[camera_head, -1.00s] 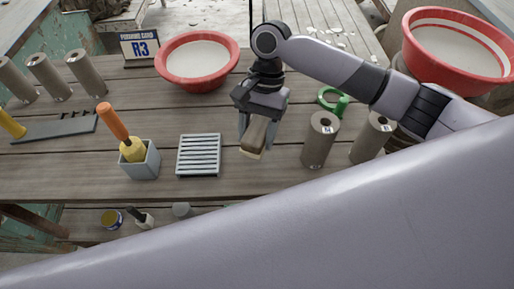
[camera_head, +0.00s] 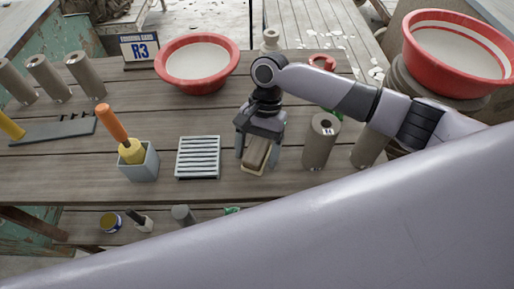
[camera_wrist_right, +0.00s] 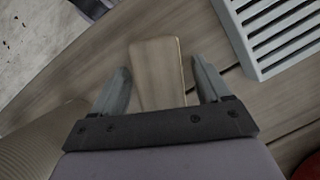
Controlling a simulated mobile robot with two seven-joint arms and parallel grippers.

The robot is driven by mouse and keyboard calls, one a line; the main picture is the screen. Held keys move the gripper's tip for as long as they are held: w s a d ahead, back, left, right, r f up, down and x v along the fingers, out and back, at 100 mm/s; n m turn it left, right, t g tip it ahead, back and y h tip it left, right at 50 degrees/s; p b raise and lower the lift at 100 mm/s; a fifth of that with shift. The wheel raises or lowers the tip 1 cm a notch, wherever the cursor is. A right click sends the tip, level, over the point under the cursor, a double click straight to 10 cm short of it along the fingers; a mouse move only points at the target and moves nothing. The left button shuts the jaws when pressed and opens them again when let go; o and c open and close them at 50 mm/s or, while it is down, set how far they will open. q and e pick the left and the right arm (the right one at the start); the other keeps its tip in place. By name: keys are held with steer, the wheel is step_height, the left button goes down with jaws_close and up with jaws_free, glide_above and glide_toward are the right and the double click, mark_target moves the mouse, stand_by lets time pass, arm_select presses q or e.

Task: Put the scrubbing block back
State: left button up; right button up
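The scrubbing block (camera_head: 256,152), brown with a paler base edge, lies low at the tabletop, right of the slatted grey rack (camera_head: 198,157). My right gripper (camera_head: 257,158) points down over it, one finger on each side. In the right wrist view, the block (camera_wrist_right: 158,72) sits between the fingertips of my right gripper (camera_wrist_right: 160,75), with a narrow gap on each side, so the fingers are open. The near end of the block is hidden by the gripper's palm. The rack (camera_wrist_right: 272,32) is empty and shows at the upper right there. My left gripper is not in view.
A grey cup (camera_head: 140,165) with an orange-handled tool stands left of the rack. Grey-brown cylinders (camera_head: 320,140) stand close right of the gripper. A red basin (camera_head: 197,64) is behind. My pale arm link covers the lower right. Tabletop in front of the rack is clear.

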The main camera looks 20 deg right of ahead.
stand_by(0.3)
steer(key=v, duration=1.2)
steer(key=shift+r+p, duration=0.15)
steer(key=shift+p, duration=0.15)
steer(key=shift+s, duration=0.15)
